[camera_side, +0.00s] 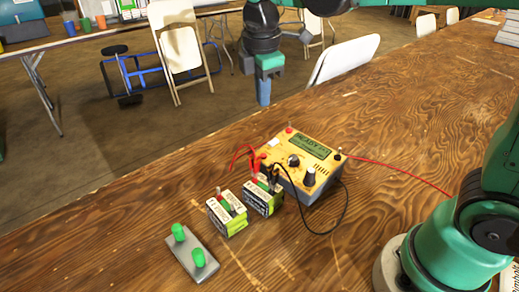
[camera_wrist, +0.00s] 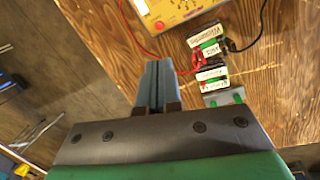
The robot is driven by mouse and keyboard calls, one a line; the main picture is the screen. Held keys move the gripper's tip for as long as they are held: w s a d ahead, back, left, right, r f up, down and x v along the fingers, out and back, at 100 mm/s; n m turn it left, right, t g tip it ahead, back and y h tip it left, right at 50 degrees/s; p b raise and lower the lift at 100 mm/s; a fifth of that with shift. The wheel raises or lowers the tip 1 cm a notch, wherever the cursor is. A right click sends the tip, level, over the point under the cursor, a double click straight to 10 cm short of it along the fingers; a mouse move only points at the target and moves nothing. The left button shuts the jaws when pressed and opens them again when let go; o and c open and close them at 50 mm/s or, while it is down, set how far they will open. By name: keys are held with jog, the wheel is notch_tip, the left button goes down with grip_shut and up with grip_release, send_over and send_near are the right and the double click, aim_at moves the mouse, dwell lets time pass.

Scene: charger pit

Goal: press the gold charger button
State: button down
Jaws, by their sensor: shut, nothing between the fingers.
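The gold charger (camera_side: 302,168) sits on the wooden table with a dark display, knobs and red and black posts on top. Small white and red parts show on its top, but I cannot tell which is the button. In the wrist view only part of the charger (camera_wrist: 180,10) shows, at the top edge. My gripper (camera_side: 263,103) points down at the far side of the table, behind and apart from the charger. Its blue fingers (camera_wrist: 158,70) are shut together and empty.
Two battery packs (camera_side: 228,214) (camera_side: 263,197) stand in front of the charger, with red and black leads. A grey plate (camera_side: 192,254) with two green pegs lies nearer. A red wire (camera_side: 400,167) runs right. Folding chairs (camera_side: 180,45) stand beyond the table.

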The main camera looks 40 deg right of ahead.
aim_at(263, 154)
jog(key=w+n, duration=0.1)
jog(key=w+n+g, duration=0.1)
jog(key=n, duration=0.1)
jog(key=shift+a+f+h, duration=0.1)
jog(key=shift+a+h, duration=0.2)
jog(key=shift+a, duration=0.05)
jog(key=d+f, duration=0.1)
jog(key=f, duration=0.8)
jog(key=d+f, duration=0.1)
jog(key=f, duration=0.3)
jog(key=shift+d+f, duration=0.3)
jog(key=shift+f, duration=0.1)
jog(key=shift+f, duration=0.1)
jog(key=shift+d+f, duration=0.15)
jog(key=shift+f, duration=0.6)
notch_tip(263, 154, up, 9)
jog(key=a, duration=0.1)
jog(key=shift+a, duration=0.35)
